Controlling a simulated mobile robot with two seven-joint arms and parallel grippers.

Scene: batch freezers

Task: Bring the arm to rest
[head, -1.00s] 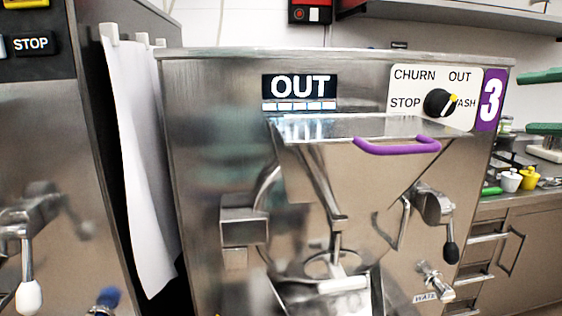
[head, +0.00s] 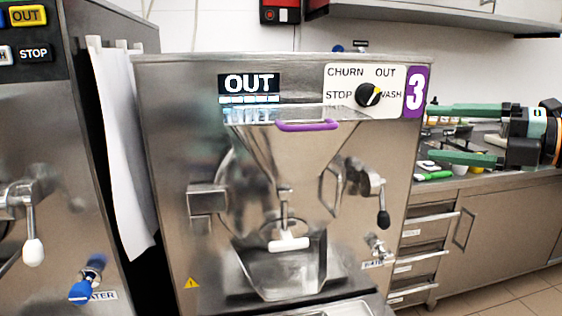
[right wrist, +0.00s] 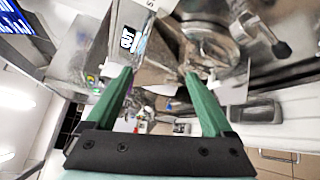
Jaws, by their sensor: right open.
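My right gripper (head: 440,133) shows at the right of the head view, with two green fingers spread apart and nothing between them. It is to the right of freezer 3 and apart from it, in front of the back counter. The right wrist view also shows the open green fingers (right wrist: 158,82), with part of the steel freezer beyond them. My left gripper does not show in either view.
Freezer 3 (head: 165,130) has an "OUT" display (head: 249,84), a knob (head: 368,94) and a purple-handled hopper (head: 307,126). A second freezer (head: 40,130) stands at left, with a white cloth (head: 120,160) between. Drawers (head: 425,240) and a counter are at right.

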